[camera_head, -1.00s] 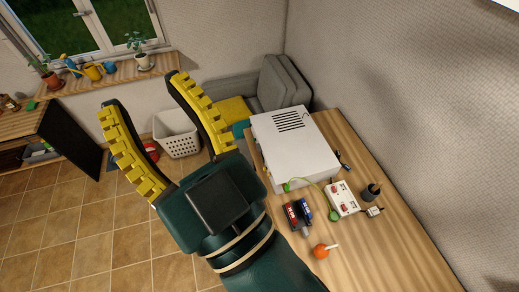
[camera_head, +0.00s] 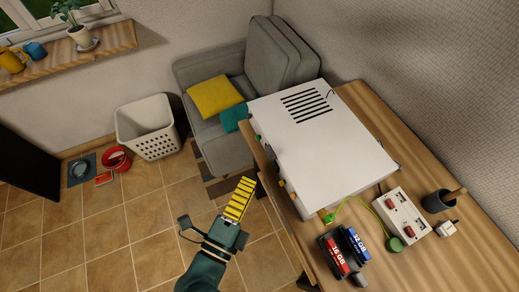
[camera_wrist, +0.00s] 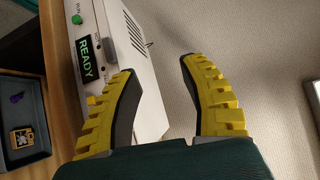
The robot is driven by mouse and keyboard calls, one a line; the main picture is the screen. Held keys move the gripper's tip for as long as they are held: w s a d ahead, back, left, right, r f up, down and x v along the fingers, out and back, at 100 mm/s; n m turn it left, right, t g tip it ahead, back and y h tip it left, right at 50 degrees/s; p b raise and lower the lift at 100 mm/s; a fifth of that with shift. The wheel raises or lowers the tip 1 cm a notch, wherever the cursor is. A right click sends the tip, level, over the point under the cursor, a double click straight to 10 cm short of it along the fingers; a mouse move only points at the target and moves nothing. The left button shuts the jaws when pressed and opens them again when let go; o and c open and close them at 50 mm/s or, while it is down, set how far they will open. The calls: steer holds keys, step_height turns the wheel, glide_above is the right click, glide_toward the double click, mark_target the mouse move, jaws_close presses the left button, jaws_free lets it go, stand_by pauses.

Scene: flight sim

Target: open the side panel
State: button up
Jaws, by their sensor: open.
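The white case (camera_head: 325,150) lies on the wooden table in the head view, its slotted vent (camera_head: 306,105) on the top face. Its front faces left and is seen only at a steep angle. In the wrist view the case (camera_wrist: 124,75) shows a black READY display (camera_wrist: 86,60) and a green button (camera_wrist: 77,19). My gripper (camera_head: 243,186) is left of the table, apart from the case; in the head view its fingers overlap. In the wrist view my gripper (camera_wrist: 160,66) has its fingers wide apart with nothing between them. I cannot tell which face is the side panel.
Memory modules (camera_head: 345,256), a white switch box (camera_head: 402,219) and a dark cup (camera_head: 438,201) stand near the case. A grey armchair (camera_head: 225,145) stands behind the table. A blue tray (camera_wrist: 20,125) shows at left in the wrist view.

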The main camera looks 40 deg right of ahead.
mark_target(269, 156)
step_height(269, 156, down, 10)
steer(key=s+a+n+t+b, duration=0.1)
steer(key=n+b, duration=0.1)
steer(key=b, duration=0.2)
steer(key=shift+y, duration=0.3)
steer(key=b+x, duration=0.1)
steer(key=x, duration=1.4)
steer(key=shift+w+d+r+b, duration=0.15)
steer(key=shift+w+d+b, duration=0.1)
steer(key=shift+d+b, duration=0.1)
jaws_close()
